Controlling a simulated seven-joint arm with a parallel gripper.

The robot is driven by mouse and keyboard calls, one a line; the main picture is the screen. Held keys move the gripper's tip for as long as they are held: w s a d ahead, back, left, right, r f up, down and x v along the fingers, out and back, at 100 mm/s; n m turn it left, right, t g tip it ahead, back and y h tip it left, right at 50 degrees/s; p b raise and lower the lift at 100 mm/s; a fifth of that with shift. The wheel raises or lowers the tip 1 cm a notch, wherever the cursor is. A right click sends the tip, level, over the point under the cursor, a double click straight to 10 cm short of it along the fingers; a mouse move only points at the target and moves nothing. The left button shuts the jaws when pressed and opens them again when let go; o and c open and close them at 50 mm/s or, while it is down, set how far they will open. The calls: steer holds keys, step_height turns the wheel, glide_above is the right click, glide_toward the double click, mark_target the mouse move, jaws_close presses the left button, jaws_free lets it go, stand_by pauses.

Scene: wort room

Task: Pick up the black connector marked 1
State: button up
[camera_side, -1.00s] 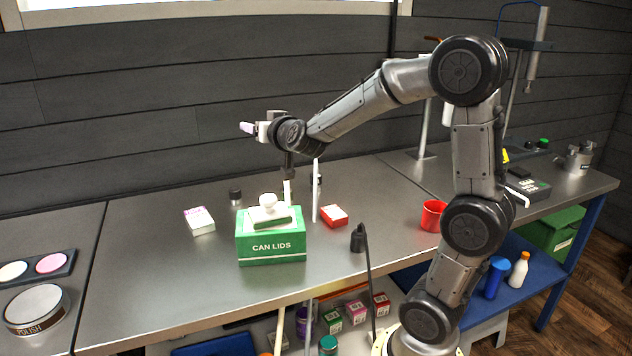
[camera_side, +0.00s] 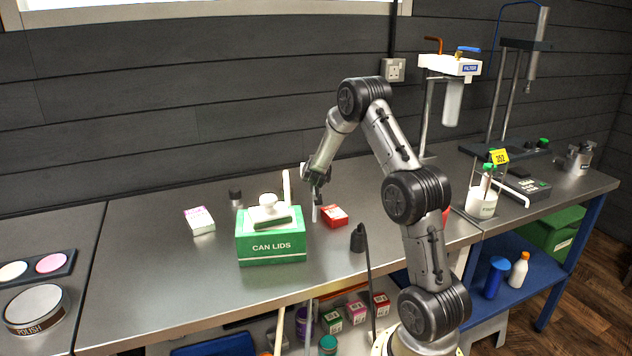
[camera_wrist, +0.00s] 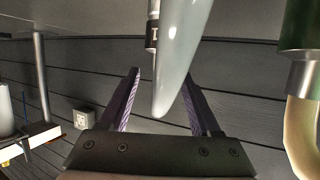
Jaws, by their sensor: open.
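In the wrist view, a small dark and metal fitting (camera_wrist: 152,36) with a pale label stands beyond my fingertips, at top centre. Its label looks like a 1, but is small. A smooth pale tapered rod (camera_wrist: 178,60) comes down in front of it, partly covering it, and shows between my fingers. My gripper (camera_wrist: 160,80) is open, with purple-lined fingers on either side. In the side view, my gripper (camera_side: 317,188) is low over the bench, by a thin white upright (camera_side: 314,207) and behind the red box. The fitting cannot be told apart from my gripper there.
A green CAN LIDS box (camera_side: 271,247) stands to the left, with a white upright (camera_side: 286,187) behind it. A red box (camera_side: 334,216) is close on the right. A black-based stand (camera_side: 358,240) is in front.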

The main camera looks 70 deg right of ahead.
steer(key=shift+f+x, duration=0.15)
steer(key=shift+x, duration=1.4)
steer(key=shift+f+x, duration=0.2)
steer(key=shift+x, duration=1.35)
steer(key=shift+s, duration=0.15)
steer(key=shift+a, duration=0.1)
jaws_close()
